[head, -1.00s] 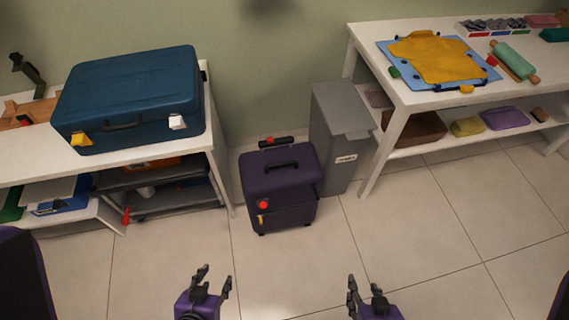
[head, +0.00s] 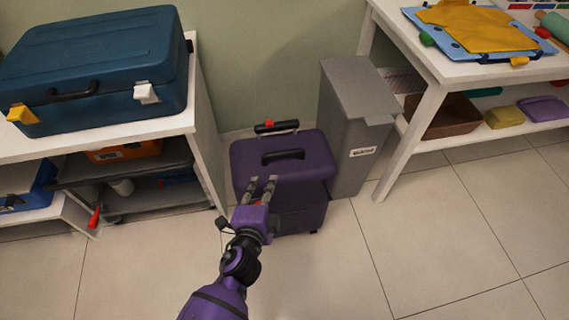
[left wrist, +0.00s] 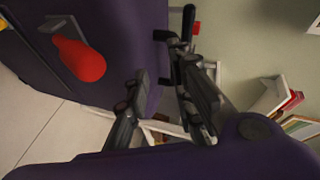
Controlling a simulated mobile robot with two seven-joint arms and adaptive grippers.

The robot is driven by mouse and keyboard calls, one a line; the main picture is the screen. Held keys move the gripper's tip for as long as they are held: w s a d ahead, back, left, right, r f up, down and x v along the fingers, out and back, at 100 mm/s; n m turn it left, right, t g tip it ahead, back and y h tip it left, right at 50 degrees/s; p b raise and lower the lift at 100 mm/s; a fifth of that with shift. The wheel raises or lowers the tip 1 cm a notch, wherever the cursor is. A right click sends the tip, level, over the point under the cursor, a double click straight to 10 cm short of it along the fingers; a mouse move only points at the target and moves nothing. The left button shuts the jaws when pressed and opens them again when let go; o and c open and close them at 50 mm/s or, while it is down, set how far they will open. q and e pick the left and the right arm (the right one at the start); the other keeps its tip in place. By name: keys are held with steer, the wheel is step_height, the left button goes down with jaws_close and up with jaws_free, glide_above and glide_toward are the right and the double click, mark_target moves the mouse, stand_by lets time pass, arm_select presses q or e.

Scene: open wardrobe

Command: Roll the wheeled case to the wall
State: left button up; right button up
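The purple wheeled case (head: 305,165) stands upright on the floor near the wall, between a white table and a grey bin. It has a dark carry handle (head: 283,156) on top and a low pull handle with a red button (head: 270,127) at its back. My left gripper (head: 264,180) is open and empty over the front left of the case and hides part of its front. The left wrist view shows the case (left wrist: 120,30) close by, with a red knob (left wrist: 80,60) beside the spread fingers (left wrist: 165,80). Contact cannot be told. My right gripper is out of view.
The grey bin (head: 350,110) stands close on the case's right. A white table (head: 205,120) on the left bears a blue case (head: 100,70). Another white table (head: 440,66) is on the right. The tiled floor (head: 380,260) in front is clear.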

mark_target(284, 154)
arm_select(q)
steer(key=w+d, duration=0.1)
steer(key=w, duration=0.1)
steer(key=w+d+m+b, duration=0.1)
steer(key=w+d+m+t+b, duration=0.1)
steer(key=w, duration=0.1)
steer(key=shift+w+d+h, duration=0.15)
steer(key=shift+w+h, duration=0.15)
steer(key=shift+h, duration=0.1)
steer(key=shift+w+d+r+m+b, duration=0.15)
steer(key=shift+w+m+b, duration=0.15)
steer(key=shift+w+b, duration=0.05)
steer(key=shift+w, duration=0.35)
steer(key=b+x, duration=0.1)
steer(key=x, duration=0.5)
steer(key=shift+w, duration=0.4)
steer(key=shift+c, duration=0.2)
jaws_close()
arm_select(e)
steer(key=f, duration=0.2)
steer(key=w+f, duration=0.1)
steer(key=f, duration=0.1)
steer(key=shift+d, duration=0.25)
